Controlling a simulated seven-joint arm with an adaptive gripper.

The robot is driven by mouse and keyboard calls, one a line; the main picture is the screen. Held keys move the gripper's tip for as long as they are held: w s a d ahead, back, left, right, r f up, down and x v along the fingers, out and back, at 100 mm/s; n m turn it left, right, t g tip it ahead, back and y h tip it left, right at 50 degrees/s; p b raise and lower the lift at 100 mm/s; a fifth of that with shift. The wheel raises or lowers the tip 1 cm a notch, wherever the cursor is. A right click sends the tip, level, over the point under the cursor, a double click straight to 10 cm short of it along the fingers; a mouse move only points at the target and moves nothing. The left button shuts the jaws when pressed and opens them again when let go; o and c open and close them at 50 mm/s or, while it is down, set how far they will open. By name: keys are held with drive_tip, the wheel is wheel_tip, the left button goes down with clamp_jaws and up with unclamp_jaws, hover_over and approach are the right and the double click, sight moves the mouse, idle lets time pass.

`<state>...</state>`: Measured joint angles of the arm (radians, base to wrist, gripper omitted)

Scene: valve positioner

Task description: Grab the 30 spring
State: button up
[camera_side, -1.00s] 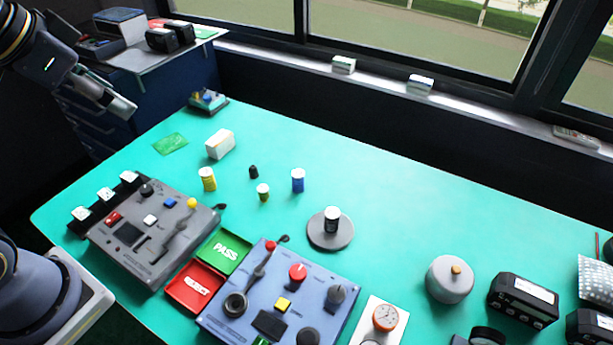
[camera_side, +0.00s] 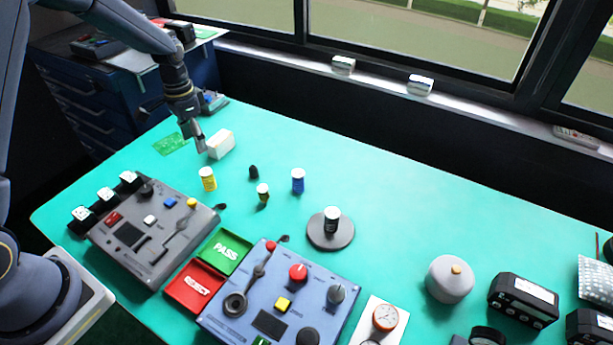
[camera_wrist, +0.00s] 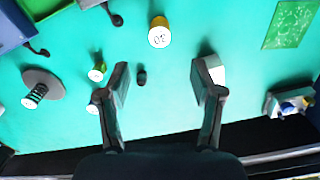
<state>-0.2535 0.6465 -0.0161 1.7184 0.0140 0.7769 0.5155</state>
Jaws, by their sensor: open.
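A yellow cylinder (camera_side: 208,179) stands upright on the green mat; it is also in the wrist view (camera_wrist: 159,32), where the number on its white top looks like 30, so I take it as the 30 spring. My gripper (camera_side: 201,148) is above the mat, behind the yellow cylinder and close to a white box (camera_side: 221,143). In the wrist view my gripper (camera_wrist: 162,76) is open with nothing between its fingers. The yellow cylinder lies ahead of the fingertips, apart from them.
A small black piece (camera_side: 253,172), a green cylinder (camera_side: 263,194) and a blue cylinder (camera_side: 298,181) stand right of the yellow one. A dark cylinder (camera_side: 332,217) stands on a grey disc (camera_side: 318,241). Control boxes and PASS (camera_side: 225,249) and REJECT (camera_side: 194,288) trays are nearer.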

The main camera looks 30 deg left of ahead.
sight(208, 180)
wheel_tip(208, 180, down, 15)
drive_tip(key=shift+w, duration=0.1)
clamp_jaws()
idle(0.9)
